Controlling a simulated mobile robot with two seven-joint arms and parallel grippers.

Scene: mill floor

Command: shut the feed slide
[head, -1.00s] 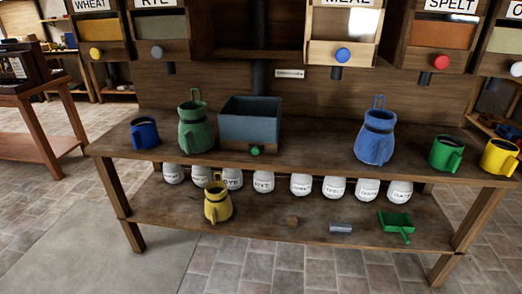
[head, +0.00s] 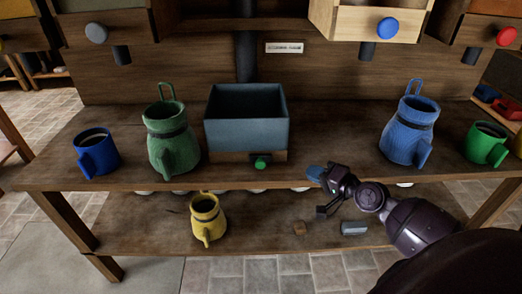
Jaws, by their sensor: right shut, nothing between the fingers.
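A grey-blue open-topped box (head: 246,118) stands on a low wooden base on the upper bench shelf. A green knob (head: 260,162) sticks out at the front of that base; I cannot tell for sure whether it belongs to the feed slide, or how far any slide is out. My right gripper (head: 317,178) is shut and empty. It is at the bench's front edge, to the right of the green knob and apart from it. My left gripper is not in view.
A green jug (head: 169,138) and blue mug (head: 96,153) stand left of the box. A blue jug (head: 408,133) and green mug (head: 486,145) stand right. Drawers with knobs hang above. A yellow jug (head: 207,217) is on the lower shelf. The bench between box and blue jug is clear.

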